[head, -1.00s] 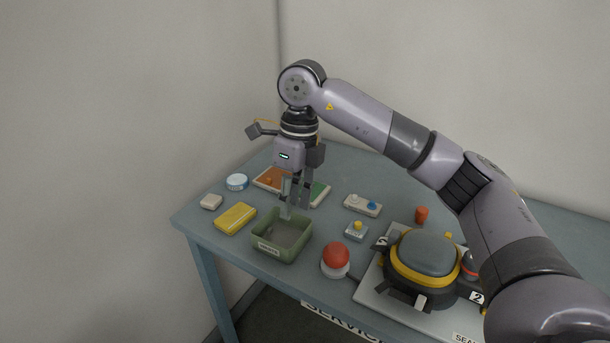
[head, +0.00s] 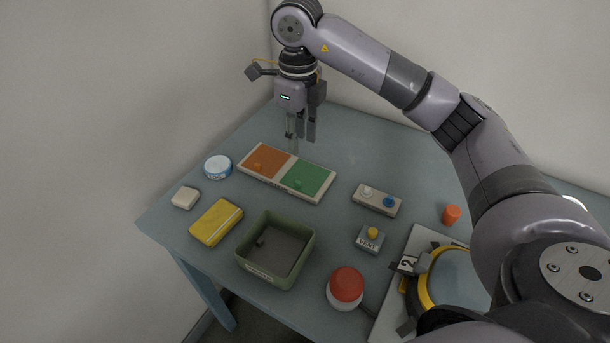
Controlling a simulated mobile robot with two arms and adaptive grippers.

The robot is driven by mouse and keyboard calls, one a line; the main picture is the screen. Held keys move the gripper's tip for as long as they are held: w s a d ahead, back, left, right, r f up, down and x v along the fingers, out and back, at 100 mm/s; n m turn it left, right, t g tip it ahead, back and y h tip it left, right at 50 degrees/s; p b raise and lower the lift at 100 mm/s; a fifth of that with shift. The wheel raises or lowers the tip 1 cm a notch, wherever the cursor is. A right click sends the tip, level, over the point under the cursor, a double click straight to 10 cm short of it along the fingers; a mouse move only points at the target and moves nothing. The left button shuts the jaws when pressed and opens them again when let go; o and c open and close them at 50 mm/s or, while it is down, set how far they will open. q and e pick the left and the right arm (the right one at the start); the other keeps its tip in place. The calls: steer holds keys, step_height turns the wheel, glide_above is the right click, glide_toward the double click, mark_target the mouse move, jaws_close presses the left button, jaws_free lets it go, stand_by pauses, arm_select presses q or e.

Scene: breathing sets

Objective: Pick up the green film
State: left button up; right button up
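The green film (head: 308,177) lies flat in the right half of a pale two-part tray (head: 284,173), with a small raised tab near its left edge. An orange film (head: 266,161) lies in the left half. My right gripper (head: 301,139) points down above and behind the tray, apart from both films. Its two fingers show a gap between them. A faint pale piece shows at the left fingertip; I cannot tell what it is. My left gripper is not in view.
A green bin (head: 250,267) holds a small dark thing (head: 261,242). A yellow packet (head: 216,222), white block (head: 185,197), round tin (head: 217,167), two-button box (head: 376,200), vent button (head: 369,239), red button (head: 346,285) and orange cylinder (head: 451,214) stand around. The back of the table is clear.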

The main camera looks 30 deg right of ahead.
mark_target(300, 183)
step_height(300, 183, down, 6)
steer(key=shift+w+d+f+p, duration=0.1)
steer(key=shift+w+f+p, duration=0.05)
steer(key=shift+p, duration=0.3)
steer(key=shift+f, duration=0.5)
steer(key=f, duration=0.1)
steer(key=f+p, duration=0.1)
steer(key=f, duration=0.1)
steer(key=s+f, duration=0.1)
steer(key=shift+a+f+p, duration=0.15)
steer(key=shift+a+p, duration=0.1)
steer(key=shift+p, duration=0.05)
steer(key=shift+w+f, duration=0.1)
steer(key=shift+f, duration=0.2)
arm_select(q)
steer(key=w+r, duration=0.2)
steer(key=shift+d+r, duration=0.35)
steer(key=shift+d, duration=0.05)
arm_select(e)
steer(key=shift+c, duration=0.2)
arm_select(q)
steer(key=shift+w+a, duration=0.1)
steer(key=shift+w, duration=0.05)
arm_select(e)
jaws_close()
